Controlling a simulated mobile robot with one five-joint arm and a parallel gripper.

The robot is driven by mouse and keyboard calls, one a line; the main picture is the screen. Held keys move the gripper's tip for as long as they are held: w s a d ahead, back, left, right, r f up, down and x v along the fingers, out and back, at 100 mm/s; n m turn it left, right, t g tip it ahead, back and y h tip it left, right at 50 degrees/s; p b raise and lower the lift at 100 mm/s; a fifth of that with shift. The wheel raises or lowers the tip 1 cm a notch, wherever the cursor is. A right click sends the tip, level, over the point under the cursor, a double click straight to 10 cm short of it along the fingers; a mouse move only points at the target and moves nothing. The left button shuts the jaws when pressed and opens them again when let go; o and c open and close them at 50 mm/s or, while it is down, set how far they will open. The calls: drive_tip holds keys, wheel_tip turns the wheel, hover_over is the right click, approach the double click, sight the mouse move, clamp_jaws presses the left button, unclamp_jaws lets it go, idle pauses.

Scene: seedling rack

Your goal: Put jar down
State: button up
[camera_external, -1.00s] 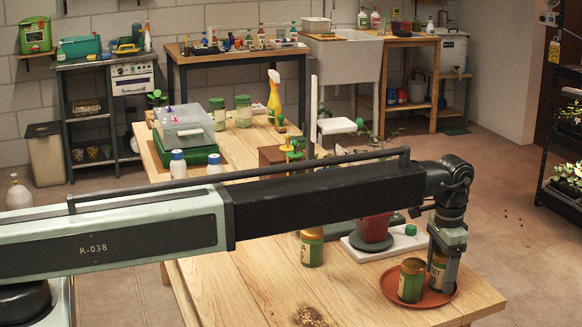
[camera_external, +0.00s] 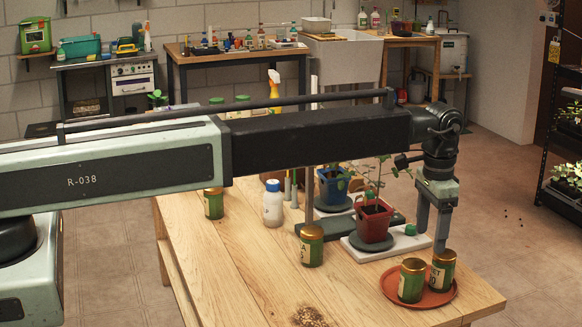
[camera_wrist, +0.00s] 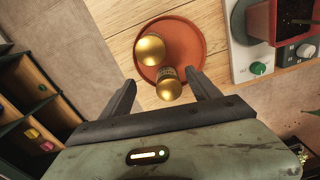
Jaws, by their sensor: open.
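Two green jars with gold lids stand upright on a round terracotta saucer (camera_external: 434,303) at the table's front right corner. The right jar (camera_external: 443,271) is just below my gripper (camera_external: 431,243); the left jar (camera_external: 411,281) stands close beside it. My gripper is open and empty, with its fingers raised to about the jar's lid. In the wrist view, the nearer jar (camera_wrist: 168,85) shows between and beyond the open fingertips (camera_wrist: 161,84), and the other jar (camera_wrist: 150,50) is past it on the saucer (camera_wrist: 190,38).
A red pot with a plant (camera_external: 373,220) stands on a white device with a green knob (camera_external: 410,230) behind the saucer. Another green jar (camera_external: 312,246) stands left of it; a further jar (camera_external: 214,203) and a white bottle (camera_external: 273,204) are farther back.

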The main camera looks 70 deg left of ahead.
drive_tip(key=s+d+n, duration=0.1)
drive_tip(key=s, duration=2.9)
drive_tip(key=shift+s+n, duration=0.3)
drive_tip(key=shift+s, duration=0.05)
drive_tip(key=shift+o, duration=0.4)
drive_tip(key=shift+a, duration=0.1)
